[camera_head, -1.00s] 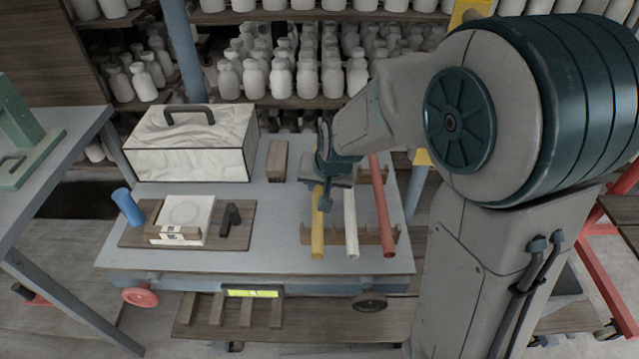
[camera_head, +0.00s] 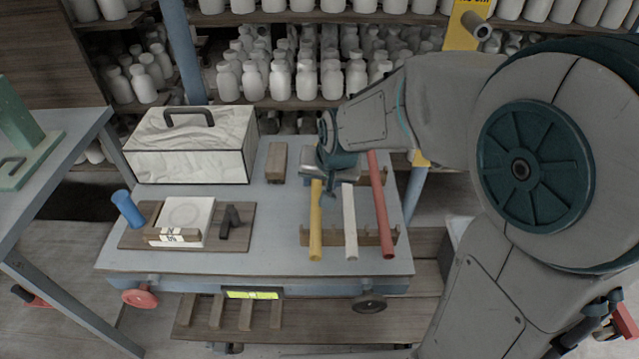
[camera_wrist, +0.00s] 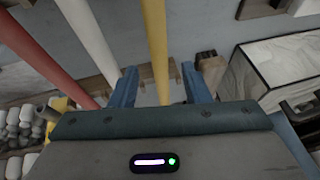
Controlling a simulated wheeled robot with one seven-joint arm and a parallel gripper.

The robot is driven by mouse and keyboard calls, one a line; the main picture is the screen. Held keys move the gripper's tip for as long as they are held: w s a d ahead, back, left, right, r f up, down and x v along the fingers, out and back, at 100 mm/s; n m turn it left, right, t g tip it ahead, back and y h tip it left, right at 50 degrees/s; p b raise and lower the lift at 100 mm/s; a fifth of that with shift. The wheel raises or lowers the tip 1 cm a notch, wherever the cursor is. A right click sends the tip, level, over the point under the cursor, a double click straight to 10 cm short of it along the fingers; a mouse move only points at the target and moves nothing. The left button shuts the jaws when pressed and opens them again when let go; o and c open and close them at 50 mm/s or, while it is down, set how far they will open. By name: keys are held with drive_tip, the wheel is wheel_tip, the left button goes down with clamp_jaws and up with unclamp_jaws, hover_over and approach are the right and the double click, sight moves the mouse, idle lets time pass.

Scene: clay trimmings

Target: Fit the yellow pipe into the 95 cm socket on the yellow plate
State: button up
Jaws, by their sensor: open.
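The yellow pipe (camera_head: 316,235) lies on a wooden rack on the grey cart top, left of a white pipe and a red pipe. My gripper (camera_head: 325,188) is over the far part of the yellow pipe. In the wrist view the blue fingers of my gripper (camera_wrist: 161,88) are apart, with the yellow pipe (camera_wrist: 155,40) running between them in the picture; contact cannot be told. A yellow plate (camera_head: 465,14) with printed lettering and a grey round socket (camera_head: 476,27) is at the upper right, cut off by the top edge. The lettering is only partly readable.
The white pipe (camera_head: 350,225) and red pipe (camera_head: 382,210) lie close beside the yellow one on the rack (camera_head: 307,238). A covered box (camera_head: 190,150), a wooden block (camera_head: 276,162) and a board (camera_head: 135,238) with a white slab stand left. Shelves of white bottles are behind.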

drive_tip(key=v, duration=0.8)
drive_tip(key=s+d+f+g+h, duration=0.2)
drive_tip(key=s+d, duration=0.9)
drive_tip(key=s, duration=0.2)
drive_tip(key=shift+s+n+p, duration=0.2)
drive_tip(key=shift+n+p, duration=0.1)
drive_tip(key=shift+p, duration=0.05)
drive_tip(key=shift+s+d+f, duration=0.15)
drive_tip(key=shift+s+f, duration=0.05)
drive_tip(key=shift+c, duration=0.7)
